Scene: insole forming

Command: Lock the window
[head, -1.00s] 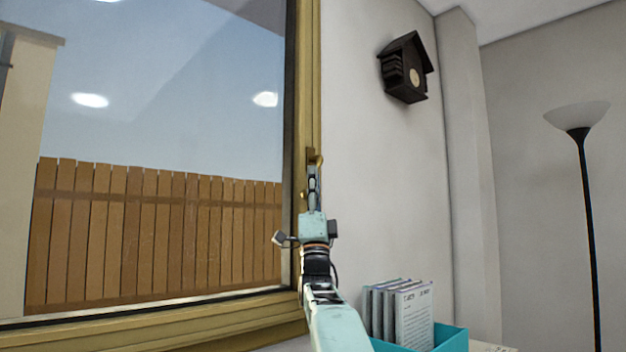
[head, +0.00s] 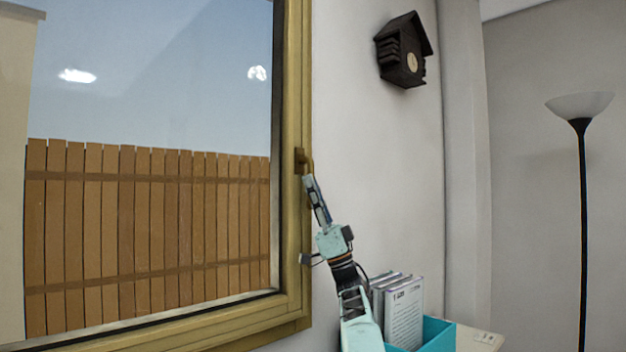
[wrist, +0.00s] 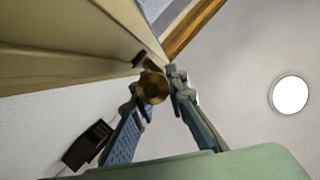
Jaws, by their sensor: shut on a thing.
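The window has an olive-yellow frame (head: 296,220) around a large glass pane (head: 150,100) and fills the left of the head view. Its brass handle (head: 310,160) sits on the right side of the frame, at about mid-height in view. My gripper (head: 309,179) reaches up to the handle from below, tilted to the left. In the wrist view the round brass end of the handle (wrist: 152,87) lies between my two fingers (wrist: 157,84), which are closed on it. Part of the handle is hidden by the fingers, and I cannot tell whether the latch is engaged.
A dark cuckoo clock (head: 403,55) hangs on the wall to the right. A teal box (head: 438,335) with several books (head: 404,310) stands low beside my arm. A floor lamp (head: 582,200) stands farther right. A plank fence (head: 140,230) shows through the glass.

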